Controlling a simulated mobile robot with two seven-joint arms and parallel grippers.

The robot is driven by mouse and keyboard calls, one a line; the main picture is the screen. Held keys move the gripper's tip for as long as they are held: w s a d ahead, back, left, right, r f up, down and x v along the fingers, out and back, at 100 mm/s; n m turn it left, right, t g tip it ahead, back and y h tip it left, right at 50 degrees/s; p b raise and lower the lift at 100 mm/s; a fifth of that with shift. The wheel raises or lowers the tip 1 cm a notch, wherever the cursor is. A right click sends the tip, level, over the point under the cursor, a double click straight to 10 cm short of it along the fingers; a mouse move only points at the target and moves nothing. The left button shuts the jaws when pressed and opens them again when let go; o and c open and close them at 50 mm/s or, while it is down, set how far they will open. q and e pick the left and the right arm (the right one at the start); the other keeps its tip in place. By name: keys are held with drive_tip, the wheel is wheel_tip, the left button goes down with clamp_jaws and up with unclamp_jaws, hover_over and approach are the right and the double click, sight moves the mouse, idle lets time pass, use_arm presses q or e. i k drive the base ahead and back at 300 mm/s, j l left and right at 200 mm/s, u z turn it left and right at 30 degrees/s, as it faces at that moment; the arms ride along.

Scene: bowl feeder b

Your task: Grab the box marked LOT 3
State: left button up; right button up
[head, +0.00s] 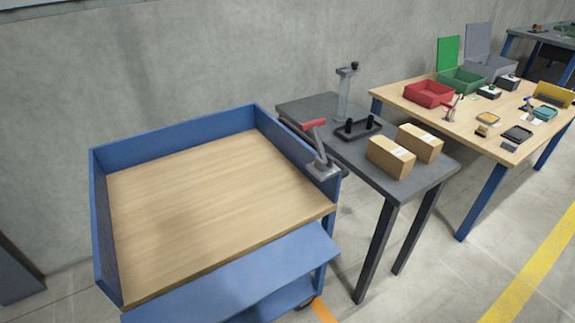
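Two brown cardboard boxes stand side by side on a dark grey table. The nearer box (388,160) is at the table's front part, and the farther box (424,145) is just to its right and behind. Each has a pale label on top, too small to read, so I cannot tell which one is marked LOT 3. The boxes look closed and upright. Neither of my grippers shows in the head view.
The dark table (428,183) also holds a black two-post fixture (358,131) and a grey upright stand (345,95). A blue-walled cart (98,205) with a bare wooden top and a red-handled clamp (315,135) is at left. A wooden table (405,102) with bins is at right.

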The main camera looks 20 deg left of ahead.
sight(398, 163)
drive_tip(key=i+l+u, duration=0.1)
drive_tip(key=u, duration=0.4)
drive_tip(key=l+u, duration=0.3)
drive_tip(key=u, duration=0.2)
drive_tip(key=i+l+u, duration=0.1)
drive_tip(key=l+u, duration=0.15)
drive_tip(key=u, duration=0.25)
drive_tip(key=l+u, duration=0.15)
drive_tip(key=l, duration=0.4)
drive_tip(key=l+u, duration=0.15)
drive_tip(key=l, duration=0.4)
drive_tip(key=k+l+u, duration=0.15)
drive_tip(key=l, duration=0.35)
drive_tip(key=k+l+u, duration=0.15)
drive_tip(key=l, duration=0.9)
